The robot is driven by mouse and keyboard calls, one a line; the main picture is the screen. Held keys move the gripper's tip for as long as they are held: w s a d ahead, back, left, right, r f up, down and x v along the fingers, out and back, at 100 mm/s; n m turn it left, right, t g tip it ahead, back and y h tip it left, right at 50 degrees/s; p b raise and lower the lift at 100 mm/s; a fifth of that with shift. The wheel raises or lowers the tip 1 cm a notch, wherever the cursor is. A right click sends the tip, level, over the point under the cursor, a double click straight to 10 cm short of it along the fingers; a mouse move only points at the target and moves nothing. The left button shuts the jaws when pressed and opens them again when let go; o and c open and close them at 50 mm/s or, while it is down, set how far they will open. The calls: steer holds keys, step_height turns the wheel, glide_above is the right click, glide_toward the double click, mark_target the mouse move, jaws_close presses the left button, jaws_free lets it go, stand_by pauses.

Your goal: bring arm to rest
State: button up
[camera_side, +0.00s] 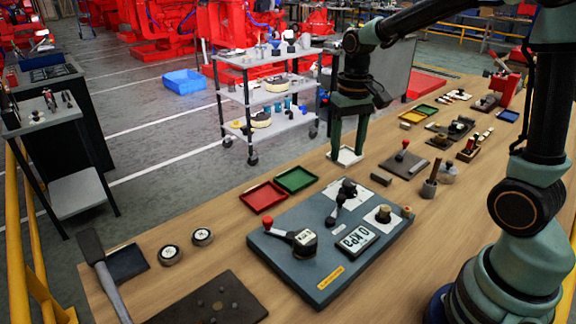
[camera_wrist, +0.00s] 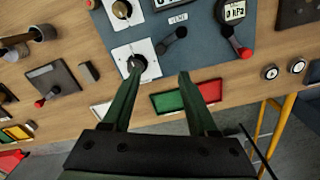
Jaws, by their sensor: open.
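My gripper (camera_side: 347,146) hangs fingers-down over the back edge of the wooden bench, beyond the blue-grey panel board (camera_side: 285,275). In the wrist view my gripper (camera_wrist: 158,74) has its two green fingers spread, with nothing between them. The left fingertip overlaps a white plate with a black knob (camera_wrist: 137,62) in the picture; I cannot tell whether they touch. The board carries a red-ball lever (camera_side: 268,223), a black-handled lever (camera_side: 347,188) and a display reading 0 kPa (camera_side: 357,238).
A red tray (camera_side: 263,197) and a green tray (camera_side: 296,179) lie beside the board. A hammer (camera_side: 100,265) and two round gauges (camera_side: 170,255) are at the left. A steel trolley (camera_side: 265,98) stands behind the bench.

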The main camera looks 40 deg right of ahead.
steer(key=s+a+r+n+t, duration=0.4)
steer(key=s+a+r+t, duration=0.1)
steer(key=s, duration=0.3)
steer(key=shift+s+a+r+t, duration=0.15)
steer(key=shift+a+r+t, duration=0.2)
steer(key=shift+r, duration=0.55)
